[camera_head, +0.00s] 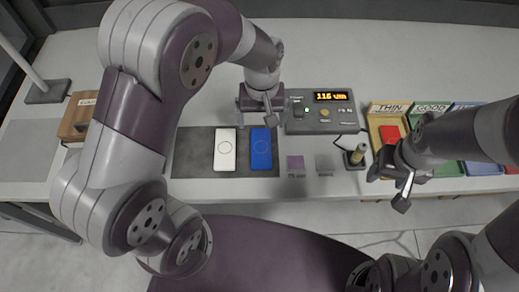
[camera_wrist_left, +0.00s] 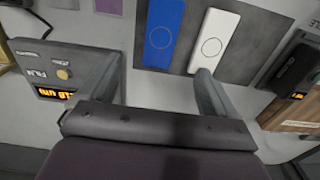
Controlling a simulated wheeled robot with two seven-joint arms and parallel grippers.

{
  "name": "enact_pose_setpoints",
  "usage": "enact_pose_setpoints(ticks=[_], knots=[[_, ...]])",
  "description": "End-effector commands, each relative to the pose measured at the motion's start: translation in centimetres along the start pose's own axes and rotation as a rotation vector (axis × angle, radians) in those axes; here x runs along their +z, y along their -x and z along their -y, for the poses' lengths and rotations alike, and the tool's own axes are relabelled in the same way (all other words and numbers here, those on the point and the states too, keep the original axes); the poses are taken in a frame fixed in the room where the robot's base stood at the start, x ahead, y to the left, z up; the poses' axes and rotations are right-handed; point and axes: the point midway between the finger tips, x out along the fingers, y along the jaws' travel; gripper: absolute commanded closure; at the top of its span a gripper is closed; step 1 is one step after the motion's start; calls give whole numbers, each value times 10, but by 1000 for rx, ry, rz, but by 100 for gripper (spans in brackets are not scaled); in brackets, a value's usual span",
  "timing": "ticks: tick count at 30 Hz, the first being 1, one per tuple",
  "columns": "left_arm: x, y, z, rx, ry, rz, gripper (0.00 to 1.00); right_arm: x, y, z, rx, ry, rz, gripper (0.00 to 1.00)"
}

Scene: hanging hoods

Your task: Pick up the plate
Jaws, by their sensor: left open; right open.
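Two flat rounded plates lie side by side on a dark grey mat (camera_head: 192,158): a white plate (camera_head: 225,150) on the left and a blue plate (camera_head: 261,149) on the right, each marked with a circle. Both also show in the left wrist view, blue (camera_wrist_left: 163,32) and white (camera_wrist_left: 213,40). I cannot tell which is meant. My left gripper (camera_head: 258,112) is open and empty, beyond the plates' far ends; its spread fingers also show in the left wrist view (camera_wrist_left: 160,78). My right gripper (camera_head: 390,183) is open and empty at the right, near the table's front edge, apart from the plates.
A grey gauge box (camera_head: 321,112) with a lit display stands right of my left gripper. Small purple (camera_head: 296,163) and grey (camera_head: 325,164) squares lie right of the mat. A probe (camera_head: 356,156) stands beside them. Coloured trays (camera_head: 384,112) stand at right, a wooden box (camera_head: 77,117) at left.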

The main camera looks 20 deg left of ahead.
Motion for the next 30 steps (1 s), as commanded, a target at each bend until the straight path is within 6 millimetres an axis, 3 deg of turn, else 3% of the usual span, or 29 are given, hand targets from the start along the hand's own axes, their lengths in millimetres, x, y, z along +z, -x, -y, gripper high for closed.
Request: enact_pose_setpoints(ticks=[6,13,18,27,28,30], knots=[[1,-48,0,-4,6,6,8,-1,4,0,0,0,-1,43],[1,-78,-1,-3,5,4,8,-1,8,0,0,0,-1,43],[2,-111,-2,-3,5,5,8,-2,13,0,0,0,-1,43],[1,-122,-3,-1,4,1,8,-2,13,0,0,0,-1,43],[1,-122,-3,-1,4,1,15,-2,13,0,0,0,-1,43],[1,-121,-3,-1,4,1,38,-2,12,0,0,0,0,43]])
